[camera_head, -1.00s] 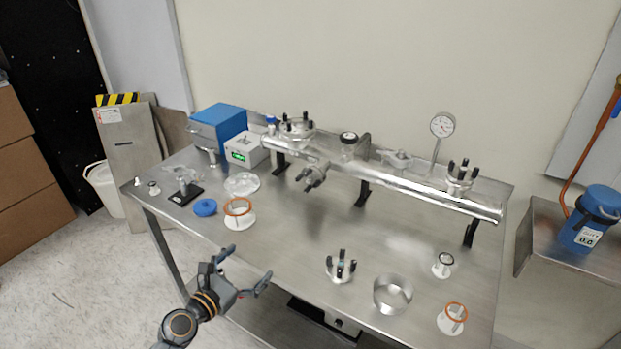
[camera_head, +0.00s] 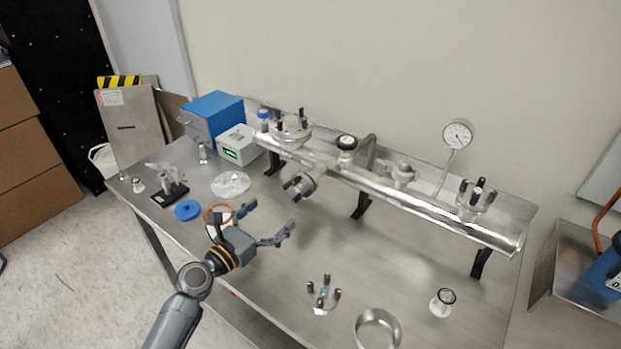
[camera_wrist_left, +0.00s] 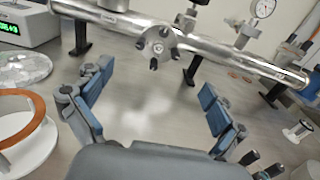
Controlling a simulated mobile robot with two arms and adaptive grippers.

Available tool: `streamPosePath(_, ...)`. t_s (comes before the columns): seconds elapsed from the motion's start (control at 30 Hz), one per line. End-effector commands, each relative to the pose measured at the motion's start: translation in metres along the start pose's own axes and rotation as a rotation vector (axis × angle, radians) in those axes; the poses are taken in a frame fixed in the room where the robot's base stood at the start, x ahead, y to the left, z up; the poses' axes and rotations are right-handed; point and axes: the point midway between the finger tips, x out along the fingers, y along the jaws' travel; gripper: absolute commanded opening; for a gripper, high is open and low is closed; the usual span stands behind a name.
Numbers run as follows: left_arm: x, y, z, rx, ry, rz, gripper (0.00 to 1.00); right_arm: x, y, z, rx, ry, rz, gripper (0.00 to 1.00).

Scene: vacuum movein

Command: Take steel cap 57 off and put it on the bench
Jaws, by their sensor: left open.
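A steel tube manifold (camera_head: 400,193) runs along the back of the steel bench (camera_head: 260,285). A round steel cap with dark clamps (camera_head: 300,186) closes its front-facing side port. It also shows in the left wrist view (camera_wrist_left: 157,46), beyond and between the fingers. Two more clamped caps sit upright, at the manifold's left end (camera_head: 292,127) and right end (camera_head: 476,200). No number 57 is readable. My left gripper (camera_head: 268,217) is open and empty above the bench, in front of the side cap and apart from it.
A loose clamped part (camera_head: 322,296), a steel ring (camera_head: 378,332) and a small white fitting (camera_head: 442,302) stand at the front right. The bench middle is clear.

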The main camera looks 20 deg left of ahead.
Motion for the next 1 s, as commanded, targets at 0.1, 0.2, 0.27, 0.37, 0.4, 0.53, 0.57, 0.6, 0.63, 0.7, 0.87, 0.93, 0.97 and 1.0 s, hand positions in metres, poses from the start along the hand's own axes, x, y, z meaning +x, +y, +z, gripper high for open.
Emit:
streamPosePath(0.1, 0.023, 0.000, 0.003, -0.001, -0.003, -0.001, 0.95, -0.005, -0.001, 0.006, 0.000, -0.009, -0.001, 0.40)
streamPosePath(0.2, 0.044, 0.000, 0.003, -0.001, -0.003, 0.001, 0.95, -0.007, -0.007, 0.021, 0.001, -0.028, -0.009, 0.40)
streamPosePath(0.27, 0.055, 0.000, 0.003, 0.000, -0.002, 0.000, 0.95, -0.008, -0.013, 0.029, 0.003, -0.041, -0.015, 0.40)
streamPosePath(0.37, 0.069, 0.000, 0.001, 0.000, -0.001, 0.000, 0.95, -0.008, -0.020, 0.036, 0.006, -0.052, -0.024, 0.40)
streamPosePath(0.4, 0.073, 0.000, 0.001, 0.000, -0.001, -0.001, 0.95, -0.008, -0.022, 0.035, 0.006, -0.051, -0.026, 0.40)
streamPosePath(0.53, 0.080, 0.000, 0.001, 0.001, 0.000, 0.000, 0.95, -0.007, -0.022, 0.027, 0.006, -0.039, -0.026, 0.40)
streamPosePath(0.57, 0.082, 0.000, 0.002, 0.001, 0.000, 0.000, 0.95, -0.007, -0.022, 0.024, 0.006, -0.035, -0.026, 0.40)
streamPosePath(0.6, 0.086, 0.001, 0.003, 0.002, -0.001, 0.000, 0.95, -0.007, -0.021, 0.019, 0.006, -0.029, -0.025, 0.40)
streamPosePath(0.63, 0.090, 0.001, 0.004, 0.002, -0.001, 0.000, 0.95, -0.008, -0.020, 0.017, 0.006, -0.024, -0.024, 0.40)
streamPosePath(0.7, 0.102, 0.002, 0.006, 0.002, -0.002, 0.000, 0.95, -0.008, -0.019, 0.012, 0.005, -0.016, -0.022, 0.40)
streamPosePath(0.87, 0.123, 0.003, 0.004, 0.001, 0.000, 0.000, 0.95, -0.005, -0.015, 0.012, 0.004, -0.016, -0.018, 0.40)
streamPosePath(0.93, 0.129, 0.003, 0.005, 0.002, 0.000, -0.001, 0.95, -0.005, -0.014, 0.013, 0.003, -0.017, -0.016, 0.40)
streamPosePath(0.97, 0.130, 0.003, 0.004, 0.002, 0.001, 0.000, 0.95, -0.005, -0.013, 0.013, 0.003, -0.018, -0.015, 0.40)
streamPosePath(1.0, 0.130, 0.003, 0.004, 0.002, 0.002, 0.000, 0.95, -0.005, -0.012, 0.014, 0.002, -0.019, -0.014, 0.40)
